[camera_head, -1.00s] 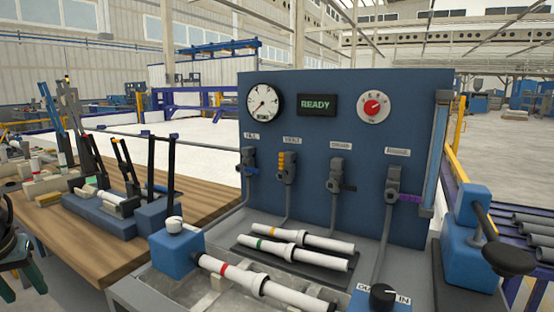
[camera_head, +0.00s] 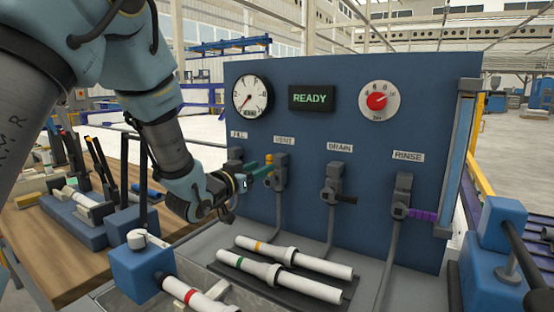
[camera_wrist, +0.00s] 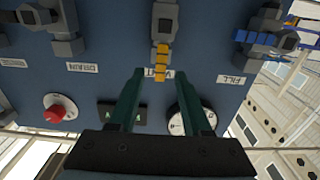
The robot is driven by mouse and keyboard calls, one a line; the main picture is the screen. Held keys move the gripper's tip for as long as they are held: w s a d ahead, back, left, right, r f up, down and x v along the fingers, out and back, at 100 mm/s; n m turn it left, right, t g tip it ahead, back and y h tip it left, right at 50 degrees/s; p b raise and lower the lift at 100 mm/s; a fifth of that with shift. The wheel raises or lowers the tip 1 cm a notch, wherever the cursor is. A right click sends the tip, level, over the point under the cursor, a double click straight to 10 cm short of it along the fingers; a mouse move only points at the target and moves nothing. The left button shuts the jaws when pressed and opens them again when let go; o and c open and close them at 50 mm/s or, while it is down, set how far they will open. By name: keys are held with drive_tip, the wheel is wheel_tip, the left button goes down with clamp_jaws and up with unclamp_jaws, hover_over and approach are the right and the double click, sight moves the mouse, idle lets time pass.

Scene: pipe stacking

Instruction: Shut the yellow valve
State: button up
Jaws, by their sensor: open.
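The yellow valve (camera_wrist: 161,62) is the VENT valve on the blue panel. Its yellow handle stands upright in line with its pipe, toward the VENT label. In the head view, only part of the yellow handle (camera_head: 269,158) shows behind my gripper (camera_head: 256,172), with its grey body (camera_head: 280,175) beside it. My gripper is open in front of this valve. In the wrist view, the dark green fingers of my gripper (camera_wrist: 161,73) lie to either side of the handle, with gaps on both sides. I cannot tell how far the tips are from the panel.
The blue FILL valve (camera_wrist: 255,37) is one side of VENT; the DRAIN valve (camera_head: 335,190) and purple-handled RINSE valve (camera_head: 402,200) are on the other. White pipes (camera_head: 290,258) lie below the panel. A gauge (camera_head: 250,95) and READY display (camera_head: 312,98) are above.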

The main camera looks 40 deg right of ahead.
drive_tip(key=p+x, duration=0.2)
drive_tip(key=x, duration=0.6)
drive_tip(key=shift+w+d, duration=0.15)
drive_tip(key=shift+d, duration=0.05)
drive_tip(key=shift+c, duration=0.4)
clamp_jaws()
idle(0.7)
